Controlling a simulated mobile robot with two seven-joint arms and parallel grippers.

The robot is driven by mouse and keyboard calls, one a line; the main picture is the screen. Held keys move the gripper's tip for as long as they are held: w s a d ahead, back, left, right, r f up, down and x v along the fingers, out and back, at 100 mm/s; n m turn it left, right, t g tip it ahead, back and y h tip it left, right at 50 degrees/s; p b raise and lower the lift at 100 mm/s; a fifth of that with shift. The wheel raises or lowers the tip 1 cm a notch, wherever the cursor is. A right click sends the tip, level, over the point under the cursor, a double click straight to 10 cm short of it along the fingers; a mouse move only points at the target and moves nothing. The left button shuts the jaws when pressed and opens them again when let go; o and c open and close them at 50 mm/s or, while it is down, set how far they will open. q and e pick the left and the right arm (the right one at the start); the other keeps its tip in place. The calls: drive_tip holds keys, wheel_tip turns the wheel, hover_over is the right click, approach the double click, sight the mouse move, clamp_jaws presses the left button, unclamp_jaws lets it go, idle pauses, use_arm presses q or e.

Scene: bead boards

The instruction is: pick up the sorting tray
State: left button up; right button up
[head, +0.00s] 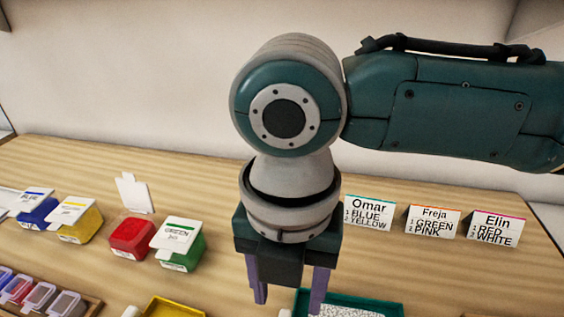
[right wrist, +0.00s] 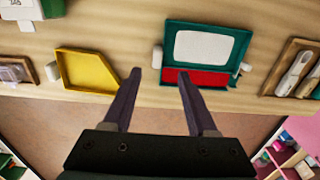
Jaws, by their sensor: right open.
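A shallow yellow tray (right wrist: 88,70) with slanted corners, which looks like the sorting tray, lies on the table, left of the fingers in the right wrist view. In the head view only its far part (head: 172,308) shows at the bottom edge. My right gripper (head: 288,297) points down over the table, between the yellow tray and a teal tray. Its fingers are apart with nothing between them, and they also show in the right wrist view (right wrist: 159,76). My left gripper is not in view.
The teal tray (right wrist: 249,38) holds a white board (right wrist: 203,46) and a red strip (right wrist: 212,78). Bead boxes, including red (head: 131,236) and green (head: 180,252), stand at the left. Name cards such as Freja's (head: 433,221) stand at the right. A wooden tray (right wrist: 275,82) lies right of the teal tray.

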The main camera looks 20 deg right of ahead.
wheel_tip(320, 180, down, 7)
drive_tip(key=shift+a+f+b, duration=0.1)
drive_tip(key=shift+b, duration=0.25)
clamp_jaws()
idle(0.4)
idle(1.0)
